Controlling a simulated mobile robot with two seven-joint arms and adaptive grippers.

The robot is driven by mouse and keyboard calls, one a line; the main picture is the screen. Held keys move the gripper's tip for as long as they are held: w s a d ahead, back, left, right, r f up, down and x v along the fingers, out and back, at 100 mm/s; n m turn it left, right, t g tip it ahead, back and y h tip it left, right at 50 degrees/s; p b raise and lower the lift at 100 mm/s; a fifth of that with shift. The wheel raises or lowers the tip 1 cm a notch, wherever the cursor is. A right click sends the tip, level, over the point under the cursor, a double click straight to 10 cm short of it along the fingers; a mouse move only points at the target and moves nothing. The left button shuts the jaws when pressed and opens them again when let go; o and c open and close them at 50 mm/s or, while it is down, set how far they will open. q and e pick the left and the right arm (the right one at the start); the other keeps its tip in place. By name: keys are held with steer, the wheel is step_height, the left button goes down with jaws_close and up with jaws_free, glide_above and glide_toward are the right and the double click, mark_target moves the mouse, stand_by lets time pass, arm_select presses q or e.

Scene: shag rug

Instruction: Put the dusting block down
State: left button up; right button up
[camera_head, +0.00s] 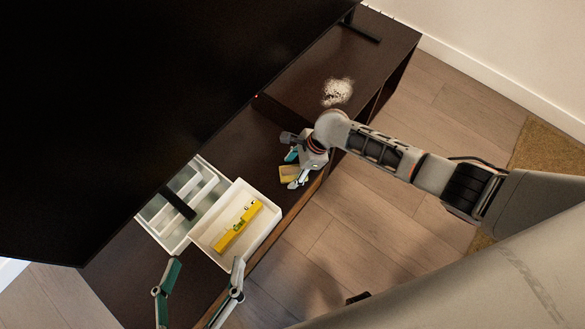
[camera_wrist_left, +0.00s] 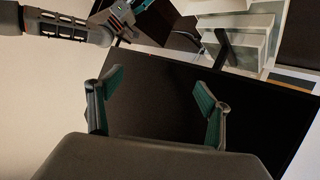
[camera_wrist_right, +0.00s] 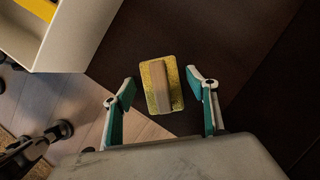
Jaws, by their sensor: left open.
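The dusting block (camera_head: 288,173) has a yellow pad and a pale bar-shaped handle. It appears to lie on the dark cabinet top (camera_head: 262,158) near its front edge. In the right wrist view the block (camera_wrist_right: 160,87) sits between the spread fingertips of my right gripper (camera_wrist_right: 162,88), with a gap on both sides. My right gripper also shows in the head view (camera_head: 296,169), beside the block. My left gripper (camera_head: 203,275) is open and empty at the bottom of the head view, and its spread fingers show in the left wrist view (camera_wrist_left: 158,85).
A white tray (camera_head: 270,218) holds a yellow box (camera_head: 237,229). Beside it stands a pale compartment tray (camera_head: 158,212) with a black bar across it. A large black screen (camera_head: 130,100) overhangs the cabinet. A white speckled patch (camera_head: 337,92) lies at the far end.

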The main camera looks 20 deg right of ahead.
mark_target(290, 167)
steer(key=shift+r, duration=0.1)
steer(key=p+v, duration=0.1)
steer(key=v, duration=0.1)
steer(key=w+p+v, duration=0.1)
steer(key=v, duration=0.1)
steer(key=shift+r, duration=0.4)
arm_select(q)
steer(key=s+a+f+m+g+y+p, duration=0.1)
steer(key=a+f+m+p, duration=0.1)
steer(key=a, duration=0.4)
steer(key=m+p, duration=0.1)
steer(key=p, duration=0.1)
steer(key=shift+y+p, duration=0.3)
steer(key=shift+y, duration=0.1)
arm_select(e)
steer(key=s+v, duration=0.1)
steer(key=v, duration=0.6)
steer(key=shift+d, duration=0.25)
arm_select(q)
steer(key=shift+a+f, duration=0.1)
arm_select(e)
steer(key=shift+r, duration=0.1)
